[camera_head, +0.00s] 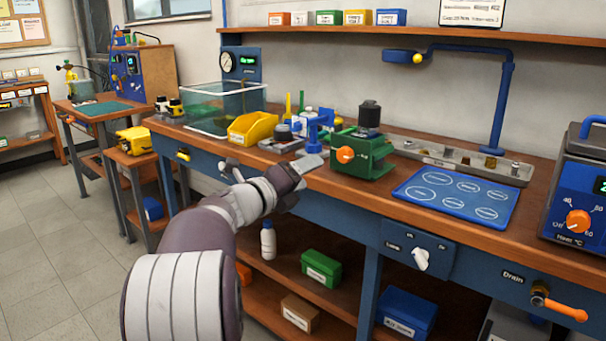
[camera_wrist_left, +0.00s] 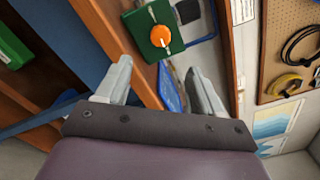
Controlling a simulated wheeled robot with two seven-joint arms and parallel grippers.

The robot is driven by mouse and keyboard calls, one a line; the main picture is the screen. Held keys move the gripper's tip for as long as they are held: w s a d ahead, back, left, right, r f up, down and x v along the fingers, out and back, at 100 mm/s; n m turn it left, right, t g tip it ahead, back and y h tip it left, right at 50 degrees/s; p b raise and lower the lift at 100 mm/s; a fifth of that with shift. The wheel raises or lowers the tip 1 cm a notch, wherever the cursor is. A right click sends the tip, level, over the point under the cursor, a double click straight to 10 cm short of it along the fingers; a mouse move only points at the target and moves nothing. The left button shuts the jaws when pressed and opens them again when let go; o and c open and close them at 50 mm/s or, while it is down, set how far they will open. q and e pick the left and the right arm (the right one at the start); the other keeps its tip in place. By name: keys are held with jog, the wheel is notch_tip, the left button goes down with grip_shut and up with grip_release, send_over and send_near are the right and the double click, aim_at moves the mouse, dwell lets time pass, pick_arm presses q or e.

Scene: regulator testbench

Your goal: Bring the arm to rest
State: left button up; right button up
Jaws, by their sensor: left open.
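My left arm reaches in from the bottom of the head view, and its left gripper (camera_head: 270,168) is at the front edge of the workbench (camera_head: 330,186). In the left wrist view the two fingers of the left gripper (camera_wrist_left: 160,85) are spread apart with nothing between them. A green regulator block with an orange knob (camera_head: 362,153) stands on the bench to the right of the gripper. It also shows beyond the fingertips in the left wrist view (camera_wrist_left: 165,42), apart from them. My right gripper is not in view.
A blue mat with marked circles (camera_head: 455,196) lies right of the block. A yellow bin (camera_head: 253,128) and a clear tank (camera_head: 212,124) stand at the back left. A heater unit (camera_head: 575,190) is at far right. An orange drain handle (camera_head: 566,310) sticks out from the bench front.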

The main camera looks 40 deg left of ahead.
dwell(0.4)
pick_arm(q)
jog(key=s+a+f+n+g+y, duration=0.2)
jog(key=a+f+n+g+y, duration=0.15)
jog(key=f+n, duration=0.4)
jog(key=s+a+f+n+g+y, duration=0.25)
jog(key=f+n+y, duration=0.2)
jog(key=n, duration=0.55)
jog(key=s+d+f+n+g+h, duration=0.3)
jog(key=s+d+f+n+g, duration=0.25)
jog(key=d+f+n, duration=0.5)
jog(key=s+d+f+m+g+h, duration=0.1)
jog(key=s+d+f+g, duration=0.1)
jog(key=s+d+f, duration=0.3)
jog(key=s+d+f+g+h, duration=0.1)
jog(key=s+d+g+h, duration=0.15)
jog(key=d, duration=0.45)
jog(key=s+d+f+m+g, duration=0.1)
jog(key=s+d+f, duration=0.2)
jog(key=s+d, duration=0.25)
notch_tip(320, 180, up, 35)
jog(key=p, duration=3.5)
jog(key=shift+w+d+r+p, duration=0.2)
jog(key=shift+w+d+p, duration=0.2)
jog(key=shift+w+d, duration=0.05)
